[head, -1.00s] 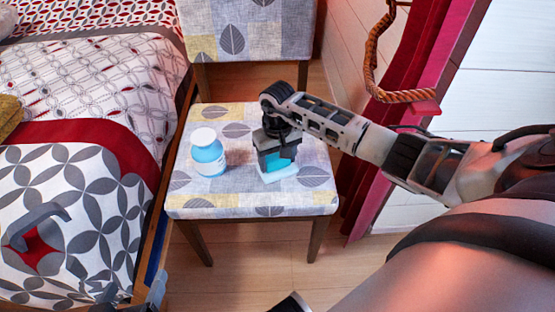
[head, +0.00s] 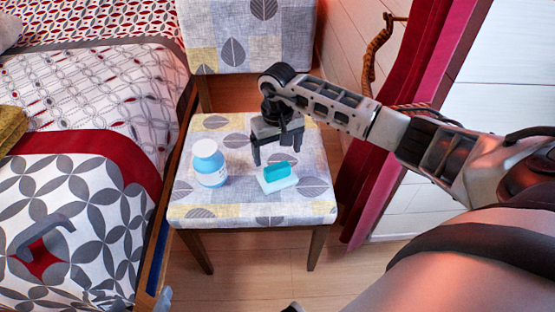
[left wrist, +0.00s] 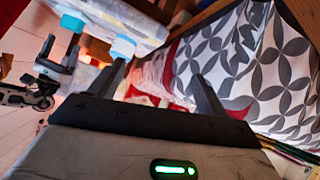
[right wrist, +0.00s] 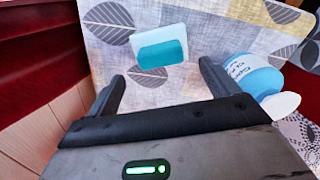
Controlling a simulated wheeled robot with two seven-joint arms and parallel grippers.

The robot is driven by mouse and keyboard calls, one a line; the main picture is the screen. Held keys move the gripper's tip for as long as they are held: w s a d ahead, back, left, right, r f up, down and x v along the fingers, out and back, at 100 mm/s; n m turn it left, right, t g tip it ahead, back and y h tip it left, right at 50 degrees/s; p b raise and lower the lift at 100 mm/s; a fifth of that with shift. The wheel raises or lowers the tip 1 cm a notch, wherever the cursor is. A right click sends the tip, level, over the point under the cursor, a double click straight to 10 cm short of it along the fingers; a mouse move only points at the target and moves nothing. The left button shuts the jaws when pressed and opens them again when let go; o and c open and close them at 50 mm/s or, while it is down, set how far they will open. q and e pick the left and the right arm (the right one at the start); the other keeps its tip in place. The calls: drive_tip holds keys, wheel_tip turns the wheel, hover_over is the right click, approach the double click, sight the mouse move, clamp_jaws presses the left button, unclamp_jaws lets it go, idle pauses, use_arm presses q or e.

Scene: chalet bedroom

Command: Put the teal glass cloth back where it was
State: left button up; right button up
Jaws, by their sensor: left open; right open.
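The teal glass cloth (head: 277,170) is a small folded block on a pale, flat pad (head: 276,185) on the chair seat. In the right wrist view the cloth (right wrist: 161,54) lies just beyond the fingertips, with the pad (right wrist: 158,33) showing along one side. My right gripper (head: 277,152) is open and empty, above and slightly behind the cloth, apart from it. My left gripper (left wrist: 156,80) is open and empty. The left wrist view shows it apart from the chair, with the bed beyond.
A blue bottle with a white cap (head: 209,168) stands on the seat left of the cloth. The chair (head: 215,213) has a leaf-patterned seat and a backrest behind. A bed (head: 90,190) is at left; a red curtain (head: 385,130) hangs at right.

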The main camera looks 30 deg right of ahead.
sight(278, 167)
wheel_tip(278, 167, up, 4)
drive_tip(key=s+a+m+y, duration=0.35)
drive_tip(key=a+y, duration=0.25)
drive_tip(key=a, duration=0.5)
drive_tip(key=s+a+m+y, duration=0.2)
drive_tip(key=a+m+y, duration=0.25)
drive_tip(key=a, duration=0.65)
drive_tip(key=a+r+m+t+y, duration=0.25)
drive_tip(key=r+m+t, duration=0.35)
drive_tip(key=m, duration=0.7)
drive_tip(key=a+r+m+t+y, duration=0.1)
drive_tip(key=r+m+t+y, duration=0.2)
drive_tip(key=r+m+t, duration=0.7)
drive_tip(key=s+d+f+m+h, duration=0.1)
drive_tip(key=d+f+m+h, duration=0.35)
drive_tip(key=m, duration=0.75)
drive_tip(key=d+f+m+h, duration=0.1)
drive_tip(key=f+m+h, duration=0.4)
drive_tip(key=f+m, duration=0.5)
drive_tip(key=s+f+m+g+h, duration=0.1)
drive_tip(key=s+f+m+g, duration=0.5)
drive_tip(key=s+m, duration=0.4)
drive_tip(key=m, duration=0.4)
drive_tip(key=shift+d+f+m+g+p, duration=0.2)
drive_tip(key=shift+f+m+g+p, duration=0.1)
drive_tip(key=shift+f, duration=0.1)
